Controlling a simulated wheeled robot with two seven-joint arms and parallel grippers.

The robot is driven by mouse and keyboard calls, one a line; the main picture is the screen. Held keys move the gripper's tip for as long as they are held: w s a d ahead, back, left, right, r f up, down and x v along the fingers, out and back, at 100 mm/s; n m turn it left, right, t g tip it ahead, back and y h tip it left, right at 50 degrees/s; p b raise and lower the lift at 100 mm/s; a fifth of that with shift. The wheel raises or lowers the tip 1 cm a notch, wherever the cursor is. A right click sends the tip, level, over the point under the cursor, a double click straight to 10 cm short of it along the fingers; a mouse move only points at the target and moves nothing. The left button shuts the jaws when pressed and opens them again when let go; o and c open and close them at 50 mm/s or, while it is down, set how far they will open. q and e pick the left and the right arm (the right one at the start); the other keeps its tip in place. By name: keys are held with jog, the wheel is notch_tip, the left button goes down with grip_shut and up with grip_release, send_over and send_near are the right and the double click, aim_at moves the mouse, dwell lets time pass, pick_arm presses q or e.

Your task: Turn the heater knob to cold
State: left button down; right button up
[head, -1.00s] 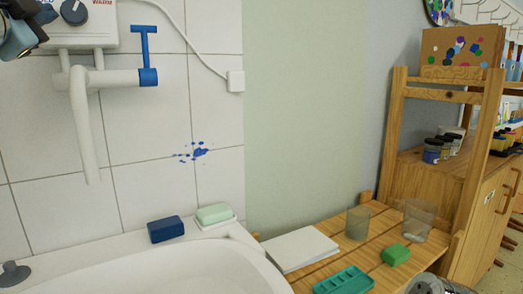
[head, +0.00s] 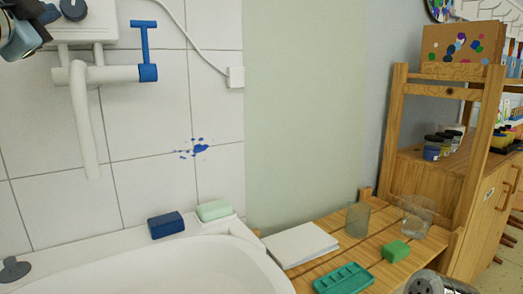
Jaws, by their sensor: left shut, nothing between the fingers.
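The heater knob (head: 74,9) is dark and round, on the front of the white heater box (head: 103,22) at the top left of the head view. The top of the box is cut off by the picture edge, and I cannot make out the knob's setting. My left gripper (head: 46,24) is just left of the knob, in front of the box's left side. Its dark fingers are shut and empty, and a small gap shows between them and the knob.
A white spout (head: 83,125) and a blue tap lever (head: 146,50) sit below the heater. A white sink (head: 160,270) holds a blue sponge (head: 166,225) and green soap (head: 214,210) on its rim. A wooden table (head: 360,258) with paper and cups stands to the right.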

pick_arm(q)
jog(key=shift+w+d+f, duration=0.15)
jog(key=shift+d+f, duration=0.1)
jog(key=shift+f, duration=0.25)
jog(key=shift+w+d+f, duration=0.15)
jog(key=shift+d+f, duration=0.05)
jog(key=shift+f, duration=0.05)
jog(key=shift+d+f, duration=0.1)
dwell(0.3)
jog(key=shift+f, duration=0.1)
jog(key=shift+f+b, duration=0.25)
jog(key=shift+b, duration=0.2)
jog(key=s+d, duration=0.1)
jog(key=s+b, duration=0.1)
jog(key=s, duration=0.1)
jog(key=s+d, duration=0.1)
jog(key=s, duration=0.1)
jog(key=shift+s+d+b, duration=0.15)
jog(key=shift+d+b, duration=0.2)
jog(key=shift+b, duration=0.05)
jog(key=shift+r, duration=0.15)
